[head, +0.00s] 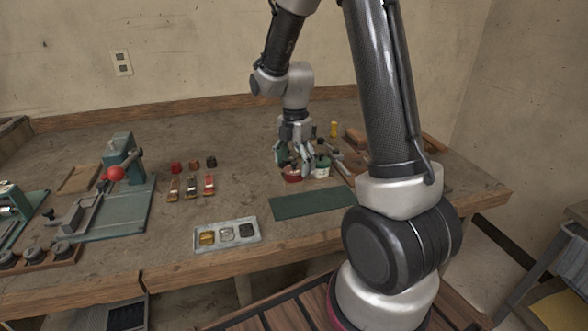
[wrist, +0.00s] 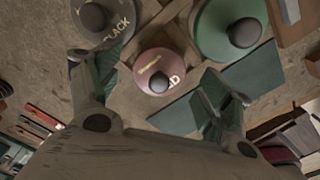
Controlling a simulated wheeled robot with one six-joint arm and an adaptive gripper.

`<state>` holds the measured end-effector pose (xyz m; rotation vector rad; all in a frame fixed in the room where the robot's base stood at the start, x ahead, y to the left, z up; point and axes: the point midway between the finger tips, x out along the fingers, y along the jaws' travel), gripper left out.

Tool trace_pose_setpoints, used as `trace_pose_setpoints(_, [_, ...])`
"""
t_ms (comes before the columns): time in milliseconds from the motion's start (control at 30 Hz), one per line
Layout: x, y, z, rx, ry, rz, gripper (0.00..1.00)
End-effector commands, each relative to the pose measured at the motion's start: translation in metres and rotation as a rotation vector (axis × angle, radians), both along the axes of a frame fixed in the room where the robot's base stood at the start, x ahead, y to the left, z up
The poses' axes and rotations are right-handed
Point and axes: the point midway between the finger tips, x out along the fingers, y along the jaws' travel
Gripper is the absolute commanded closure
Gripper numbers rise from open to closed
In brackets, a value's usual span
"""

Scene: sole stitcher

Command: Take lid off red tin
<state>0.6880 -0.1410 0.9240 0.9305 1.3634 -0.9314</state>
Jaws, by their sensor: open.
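The red tin (head: 292,177) stands on the workbench below my gripper (head: 293,160). In the wrist view its round reddish lid (wrist: 165,68) has a dark knob (wrist: 159,82) and part of a label. My gripper (wrist: 158,100) is open, with one finger on either side of the red lid in that view. The lid is on the tin, and nothing is between the fingers in a grip. In the head view the fingers hide part of the tin, and I cannot tell whether they touch it.
A green tin (head: 321,168) with a dark knob stands close to the right, and a black-labelled tin (wrist: 103,18) is near on the other side. A green mat (head: 310,203) lies in front. A tray (head: 226,236) with small pots and a red-knobbed press (head: 116,174) are to the left.

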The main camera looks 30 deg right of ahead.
Motion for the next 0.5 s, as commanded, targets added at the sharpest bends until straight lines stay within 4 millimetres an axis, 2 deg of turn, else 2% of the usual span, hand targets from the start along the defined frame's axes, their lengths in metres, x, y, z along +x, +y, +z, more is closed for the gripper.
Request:
trace_pose_setpoints(133, [0.0001,-0.0001,0.0003,0.0,-0.001,0.0,0.21])
trace_pose_setpoints(167, [0.0001,-0.0001,0.0003,0.0,-0.001,0.0,0.24])
trace_pose_setpoints(400, [0.0002,0.0,0.0005,0.0,-0.001,-0.001,0.67])
trace_pose_setpoints(500, [0.0001,0.0,0.0004,0.0,0.0,-0.001,0.75])
